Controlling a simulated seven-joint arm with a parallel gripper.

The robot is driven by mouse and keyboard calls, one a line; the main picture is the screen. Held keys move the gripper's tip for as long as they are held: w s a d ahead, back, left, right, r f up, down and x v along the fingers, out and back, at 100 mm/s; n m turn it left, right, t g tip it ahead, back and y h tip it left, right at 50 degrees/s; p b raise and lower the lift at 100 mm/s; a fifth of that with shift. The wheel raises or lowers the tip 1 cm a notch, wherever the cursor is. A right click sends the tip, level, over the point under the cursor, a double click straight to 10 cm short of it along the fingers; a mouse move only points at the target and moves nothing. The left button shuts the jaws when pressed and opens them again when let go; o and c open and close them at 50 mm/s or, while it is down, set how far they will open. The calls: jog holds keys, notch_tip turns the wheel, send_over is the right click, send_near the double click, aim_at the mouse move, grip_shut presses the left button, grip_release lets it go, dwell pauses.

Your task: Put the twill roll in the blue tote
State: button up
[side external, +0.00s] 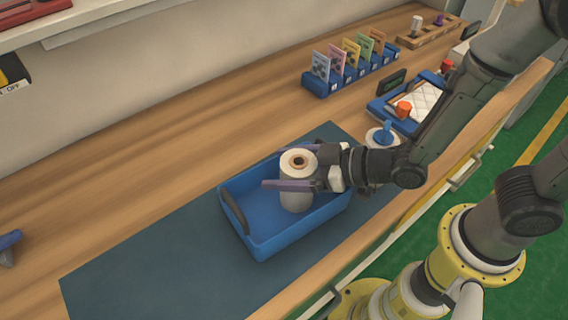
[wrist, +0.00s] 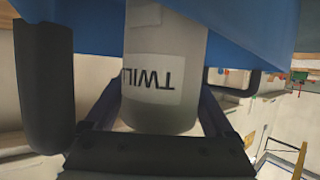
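The twill roll (side external: 296,199) is a pale cylinder with a brown-rimmed core, upright inside the blue tote (side external: 277,247). In the wrist view the roll (wrist: 160,108) shows a white label with TWILL upside down. My gripper (side external: 287,166) reaches in level from the right, one finger in front of the roll and one behind it. The fingers look spread slightly wider than the roll, so it appears open around it. The roll's base looks to be at the tote floor, though contact is hard to see. The tote also fills the top of the wrist view (wrist: 248,35).
The tote stands on a dark blue mat (side external: 150,275) on the wooden bench. A blue card rack (side external: 318,86) stands behind. A blue tray (side external: 380,110) and a white spool (side external: 383,137) lie to the right, near my arm. The bench left of the mat is mostly clear.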

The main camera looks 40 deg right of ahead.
jog(key=shift+o, duration=0.5)
jog(key=shift+r, duration=0.15)
jog(key=shift+s+d+r, duration=0.1)
jog(key=shift+s+r, duration=0.05)
jog(key=v, duration=1.1)
jog(key=shift+s+d, duration=0.15)
jog(key=shift+r, duration=0.1)
